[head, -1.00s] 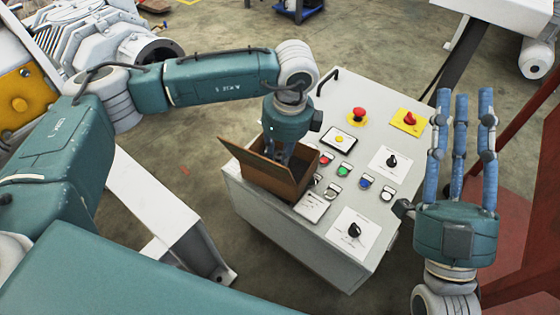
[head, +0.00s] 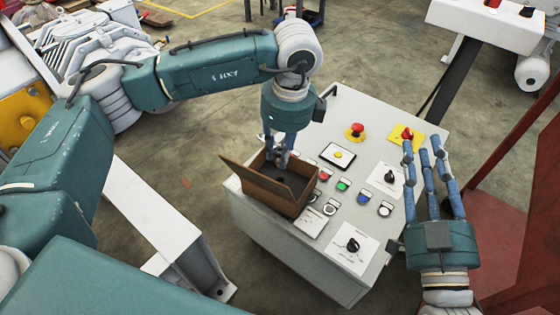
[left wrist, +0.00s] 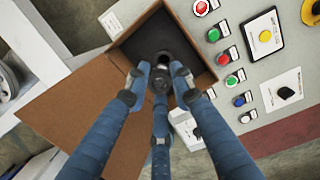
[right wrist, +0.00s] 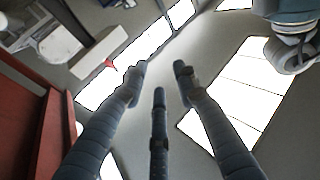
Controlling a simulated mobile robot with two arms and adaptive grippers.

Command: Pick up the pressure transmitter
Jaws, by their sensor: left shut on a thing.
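My left gripper (head: 276,162) reaches down over an open brown cardboard box (head: 268,202) on the control panel. In the left wrist view its three fingers close around a small dark part (left wrist: 160,80), which seems to be the pressure transmitter, largely hidden by the fingers. A dark round spot shows beyond it on the box's dark bottom; I cannot tell whether it is part of the same thing. The fingertips are at about the box's opening. My right gripper (head: 432,160) has its fingers apart and empty, beside the panel's right edge.
The control panel (head: 330,238) bears a red emergency button (head: 355,131), a red switch on yellow, a yellow button, several coloured buttons and black knobs. The box's flap (left wrist: 70,115) stands out to the left. A red frame (head: 515,230) stands at the right.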

